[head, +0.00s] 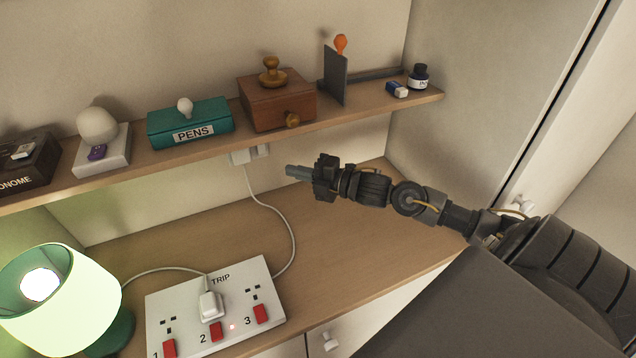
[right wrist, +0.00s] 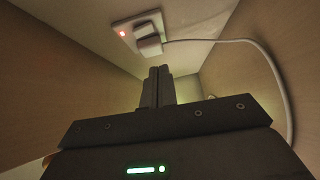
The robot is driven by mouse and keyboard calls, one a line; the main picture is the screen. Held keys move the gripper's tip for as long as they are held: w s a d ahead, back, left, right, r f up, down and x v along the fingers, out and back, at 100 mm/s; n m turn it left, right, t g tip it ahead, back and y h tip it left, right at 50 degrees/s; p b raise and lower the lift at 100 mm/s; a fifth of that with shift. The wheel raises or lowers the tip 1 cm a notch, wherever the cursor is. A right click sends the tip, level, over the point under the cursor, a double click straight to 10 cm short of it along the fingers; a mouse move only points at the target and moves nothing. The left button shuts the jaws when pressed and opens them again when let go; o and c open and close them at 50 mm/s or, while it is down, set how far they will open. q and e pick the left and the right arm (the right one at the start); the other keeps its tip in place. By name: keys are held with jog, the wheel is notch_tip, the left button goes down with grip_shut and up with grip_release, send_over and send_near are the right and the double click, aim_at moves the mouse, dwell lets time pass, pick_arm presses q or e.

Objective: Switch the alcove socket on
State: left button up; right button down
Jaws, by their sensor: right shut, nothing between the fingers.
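The alcove socket (head: 243,156) is a pale plate on the back wall, just under the shelf. A white plug with a cable sits in it. In the right wrist view the socket (right wrist: 126,27) shows a small lit red light at its left, beside the plug (right wrist: 149,42). The switch itself is hard to make out. My right gripper (head: 290,171) is shut and empty, in front of the socket and to its right in the head view. In the right wrist view its fingertips (right wrist: 159,72) point towards the wall below the plug, apart from it. My left gripper is not in view.
The shelf (head: 345,108) overhangs the socket and holds a pens box (head: 190,125), a wooden box (head: 277,100) and other items. A TRIP power strip (head: 250,290) with red switches and a lit lamp (head: 65,300) stand on the desk. The desk's right side is clear.

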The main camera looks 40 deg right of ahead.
pick_arm(q)
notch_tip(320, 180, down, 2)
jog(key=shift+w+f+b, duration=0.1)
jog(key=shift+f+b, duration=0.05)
jog(key=shift+b, duration=0.55)
pick_arm(e)
jog(key=v, duration=0.4)
jog(key=shift+s+d+f, duration=0.2)
jog(key=shift+f, duration=0.2)
jog(key=shift+a, duration=0.1)
